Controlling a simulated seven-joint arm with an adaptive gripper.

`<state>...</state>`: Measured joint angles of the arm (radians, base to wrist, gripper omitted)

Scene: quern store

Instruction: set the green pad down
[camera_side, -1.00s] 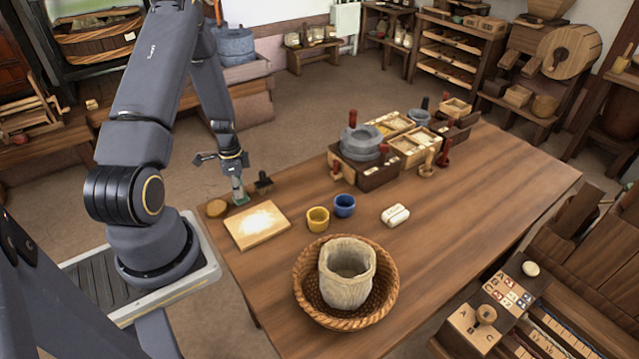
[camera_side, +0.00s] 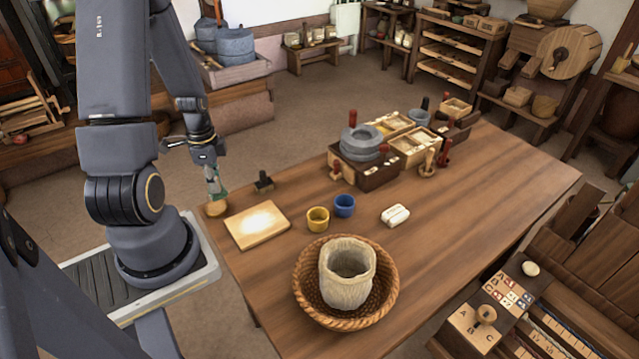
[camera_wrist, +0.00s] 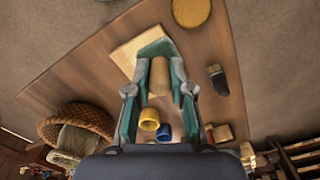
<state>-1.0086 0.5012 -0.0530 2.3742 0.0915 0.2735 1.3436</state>
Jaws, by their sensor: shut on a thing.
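My gripper (camera_side: 214,182) is at the table's left end, pointing down, close above the round wooden disc (camera_side: 216,209). In the wrist view my gripper (camera_wrist: 160,78) is shut on the green pad (camera_wrist: 156,47), which has a tan wooden grip between the fingers. The pad's green edge shows beyond the fingertips. In the side view the green pad (camera_side: 221,193) is small and partly hidden by the fingers; I cannot tell whether it touches anything. The round disc (camera_wrist: 191,11) lies beyond the fingertips at the top of the wrist view.
A pale board (camera_side: 258,225) lies right of the disc, with a dark brush (camera_side: 263,182) behind it. A yellow cup (camera_side: 318,219), a blue cup (camera_side: 344,206) and a wicker basket (camera_side: 307,307) stand farther right. The table's middle right is clear.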

